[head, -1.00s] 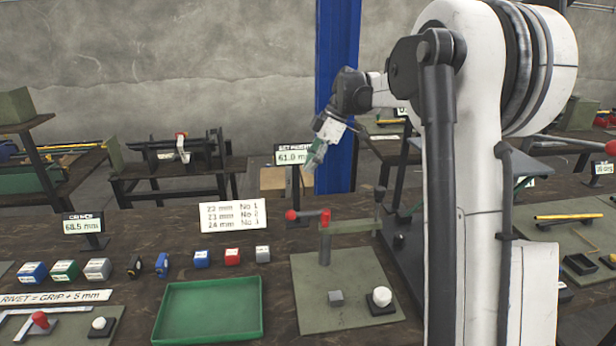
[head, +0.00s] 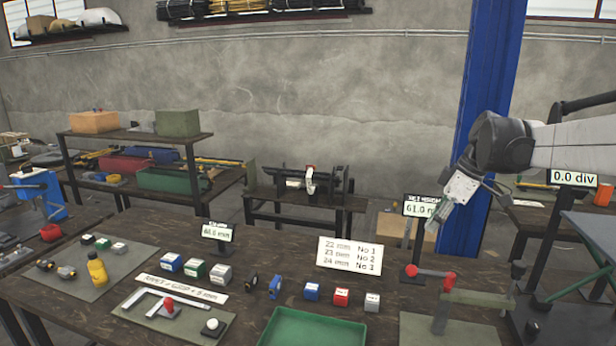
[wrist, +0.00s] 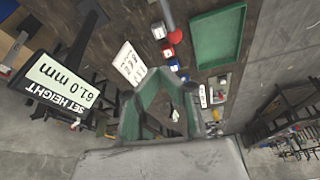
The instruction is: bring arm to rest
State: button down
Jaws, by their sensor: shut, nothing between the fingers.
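My gripper (head: 437,217) hangs from my arm at the right of the head view, in front of the blue post. It points down and to the left, beside the 61.0 mm display (head: 418,210), which it partly overlaps in the picture. The gripper is shut and holds nothing. In the wrist view its green-padded fingers (wrist: 172,72) stand in the middle, with the bench beyond them. The SET HEIGHT 61.0 mm display (wrist: 62,82) is large at the left there.
On the bench are a green tray (head: 318,333), a white number card (head: 349,256), several small coloured blocks (head: 312,291) and a red-knobbed lever (head: 449,277) below my gripper. A 0.0 div display (head: 573,178) stands at the right. The blue post (head: 490,120) rises behind my arm.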

jog(key=s+a+m+t+h, duration=0.1)
jog(key=s+a+m, duration=0.25)
jog(key=s, duration=0.35)
jog(key=s+a+m+t+h, duration=0.1)
jog(key=s+a+m, duration=0.25)
jog(key=s, duration=0.45)
jog(key=s+a+f+m+t+h, duration=0.1)
jog(key=s+a+f+m+t, duration=0.2)
jog(key=s, duration=1)
jog(key=shift+s+f+m+h, duration=0.2)
jog(key=shift+f+m+h, duration=0.2)
jog(key=shift+f+m, duration=1.3)
jog(key=shift+a+f+n, duration=0.1)
jog(key=shift+f+n, duration=0.4)
